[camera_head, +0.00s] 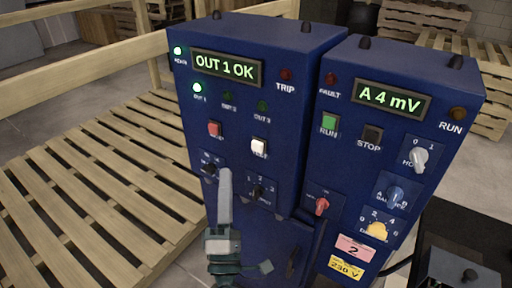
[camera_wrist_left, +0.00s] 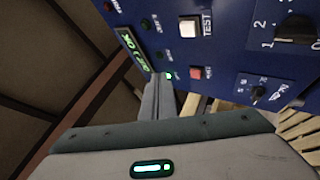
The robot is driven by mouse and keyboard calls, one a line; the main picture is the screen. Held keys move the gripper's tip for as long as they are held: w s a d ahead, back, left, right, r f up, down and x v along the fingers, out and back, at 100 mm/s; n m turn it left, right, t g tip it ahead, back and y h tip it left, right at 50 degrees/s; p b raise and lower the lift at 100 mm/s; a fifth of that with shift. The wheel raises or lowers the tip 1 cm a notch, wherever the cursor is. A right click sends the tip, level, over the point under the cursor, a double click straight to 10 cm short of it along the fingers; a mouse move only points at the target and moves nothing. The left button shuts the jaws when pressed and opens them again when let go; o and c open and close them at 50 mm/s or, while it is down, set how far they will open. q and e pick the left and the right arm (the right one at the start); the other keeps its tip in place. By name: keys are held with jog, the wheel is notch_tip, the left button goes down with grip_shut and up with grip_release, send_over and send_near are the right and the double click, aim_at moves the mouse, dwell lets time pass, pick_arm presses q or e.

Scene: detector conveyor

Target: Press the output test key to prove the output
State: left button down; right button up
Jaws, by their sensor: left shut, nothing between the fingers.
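The white output test key (camera_head: 259,146) is on the left blue cabinet (camera_head: 243,110), right of a red key (camera_head: 214,129). It reads TEST in the left wrist view (camera_wrist_left: 189,27). The display (camera_head: 226,68) above reads OUT 1 OK, and the OUT 1 lamp (camera_head: 197,88) is lit green. My left gripper (camera_head: 225,174) is shut and empty, its fingertips below and left of the white key, between two small black knobs. In the left wrist view its fingers (camera_wrist_left: 157,88) point at the panel, clear of the key. The gap to the panel is hard to judge.
The right cabinet (camera_head: 405,95) shows A 4 mV, with a green RUN key (camera_head: 330,124), a black STOP key (camera_head: 371,134) and several knobs. A red knob (camera_head: 321,206) sits lower between. A slatted wooden pallet (camera_head: 100,185) stands at left.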

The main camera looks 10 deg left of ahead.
pick_arm(q)
jog(key=shift+w, duration=0.15)
send_near(252, 142)
jog(key=shift+s+a+r+b+x, duration=0.1)
jog(key=shift+a+b+x, duration=0.05)
jog(key=shift+x, duration=0.6)
jog(key=shift+s+a+r+b+x, duration=0.1)
jog(key=shift+b+x, duration=0.05)
jog(key=shift+x, duration=0.6)
jog(key=shift+s+a+r+b+x, duration=0.1)
jog(key=shift+a+b+x, duration=0.05)
jog(key=shift+x, duration=0.6)
jog(key=shift+w+d, duration=0.3)
jog(key=shift+w, duration=0.55)
dwell(1.4)
jog(key=shift+s, duration=0.1)
dwell(0.3)
jog(key=shift+s+a+p, duration=0.3)
jog(key=shift+s, duration=0.5)
jog(key=shift+s+a+p, duration=0.15)
jog(key=shift+s+a, duration=0.15)
jog(key=shift+s, duration=0.5)
jog(key=shift+s+a+p, duration=0.15)
jog(key=shift+s+a, duration=0.1)
jog(key=shift+s, duration=0.5)
jog(key=shift+s+a+p, duration=0.15)
jog(key=shift+s+a, duration=0.15)
jog(key=shift+s, duration=0.5)
